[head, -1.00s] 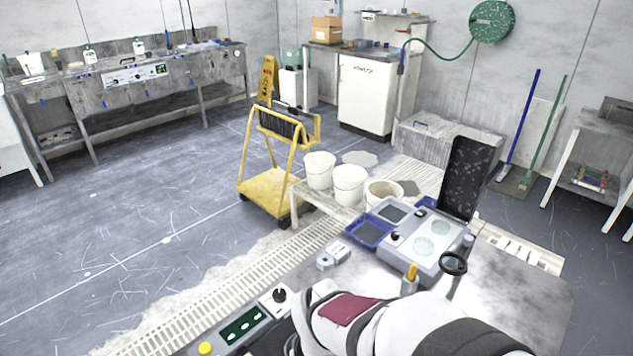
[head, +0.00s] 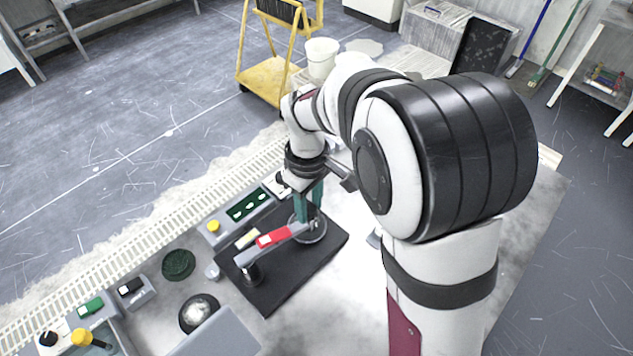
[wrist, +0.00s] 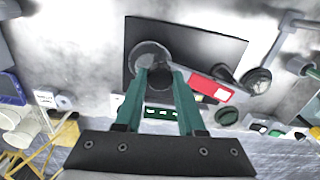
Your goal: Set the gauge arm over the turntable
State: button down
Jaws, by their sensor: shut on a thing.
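The gauge arm (head: 273,238) is a grey bar with a red section, running from a dark upright post at its near left end to the turntable (head: 319,236). The turntable is a grey round disc on a black base plate (head: 282,284). My gripper (head: 308,213) points down over the disc with its green fingers. In the wrist view, my gripper (wrist: 160,74) is shut on the dark end of the gauge arm (wrist: 210,90), which lies above the turntable (wrist: 147,52). The fingers hide part of that end, and its exact gap to the disc cannot be told.
A grey control box (head: 241,211) with a yellow knob stands behind the base plate. A dark green round pad (head: 178,265), a black dome (head: 199,313) and small switch boxes lie to the left. A yellow cart (head: 266,77) and a white bucket (head: 321,57) stand beyond the bench.

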jog(key=shift+w+a+n, duration=0.9)
jog(key=shift+w+n, duration=0.25)
jog(key=shift+n, duration=0.05)
jog(key=shift+a, duration=0.1)
jog(key=c, duration=0.5)
grip_release()
notch_tip(320, 180, up, 16)
jog(key=shift+f, duration=0.1)
